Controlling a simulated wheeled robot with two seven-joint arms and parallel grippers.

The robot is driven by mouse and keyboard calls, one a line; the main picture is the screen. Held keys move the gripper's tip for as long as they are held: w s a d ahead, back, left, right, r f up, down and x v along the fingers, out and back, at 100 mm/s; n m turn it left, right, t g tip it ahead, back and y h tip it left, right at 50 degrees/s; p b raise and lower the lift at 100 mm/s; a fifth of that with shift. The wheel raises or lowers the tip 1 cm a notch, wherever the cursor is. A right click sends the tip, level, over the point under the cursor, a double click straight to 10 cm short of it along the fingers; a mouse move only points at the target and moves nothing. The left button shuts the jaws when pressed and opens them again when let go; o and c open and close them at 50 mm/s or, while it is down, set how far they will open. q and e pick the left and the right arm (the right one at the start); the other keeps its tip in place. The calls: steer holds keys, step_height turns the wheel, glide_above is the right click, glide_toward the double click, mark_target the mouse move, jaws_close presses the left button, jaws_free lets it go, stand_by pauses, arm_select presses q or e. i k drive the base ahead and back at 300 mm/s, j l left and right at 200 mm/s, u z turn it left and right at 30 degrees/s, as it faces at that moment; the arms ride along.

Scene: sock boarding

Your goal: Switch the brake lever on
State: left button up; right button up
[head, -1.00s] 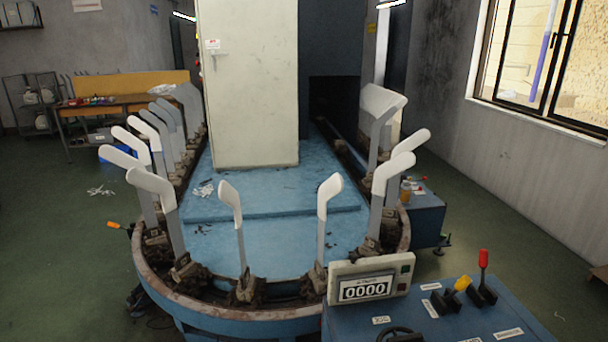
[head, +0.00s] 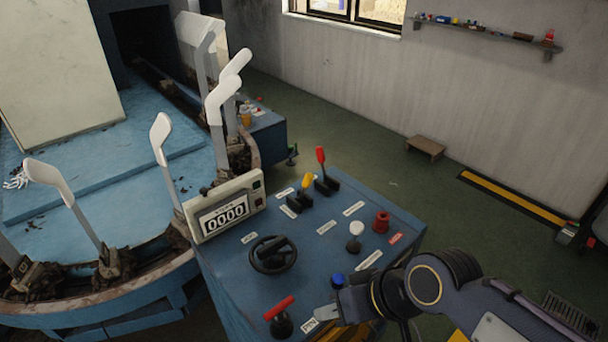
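A blue control console (head: 335,250) fills the lower middle. At its back stand a lever with a red grip (head: 321,164) and a lever with a yellow grip (head: 306,184), both upright or slightly tilted. A third lever with a red crosswise handle (head: 280,308) is at the front left. The labels are too small to read, so I cannot tell which is the brake lever. My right gripper (head: 332,311) is over the console's front edge, beside the blue button (head: 337,280) and right of the front red handle. Its fingers are largely hidden; nothing visible is held. My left gripper is out of view.
The console also carries a black handwheel (head: 272,255), a white knob (head: 355,235), a red button (head: 381,222) and a counter display (head: 226,217) reading 0000. White sock forms (head: 161,139) stand along the round machine at left. Floor beyond is open, with a small stool (head: 426,146).

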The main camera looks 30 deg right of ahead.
mark_target(320, 153)
steer(key=z, duration=1.1)
steer(key=l+u, duration=0.1)
steer(key=l, duration=0.45)
steer(key=k+l+u, duration=0.1)
steer(key=l, duration=0.4)
steer(key=k+l, duration=0.15)
steer(key=l, duration=0.4)
steer(key=i+l+u, duration=0.1)
steer(key=l, duration=0.25)
steer(key=i+l+u, duration=0.1)
steer(key=l, duration=0.25)
steer(key=i+l+u, duration=0.25)
steer(key=i+l, duration=0.15)
steer(key=l, duration=0.35)
steer(key=i+l+u, duration=0.1)
steer(key=l, duration=0.3)
steer(key=i+l+u, duration=0.15)
steer(key=i+l, duration=0.2)
steer(key=i, duration=0.2)
steer(key=i+l+u, duration=0.2)
steer(key=i+l, duration=0.25)
steer(key=i, duration=0.1)
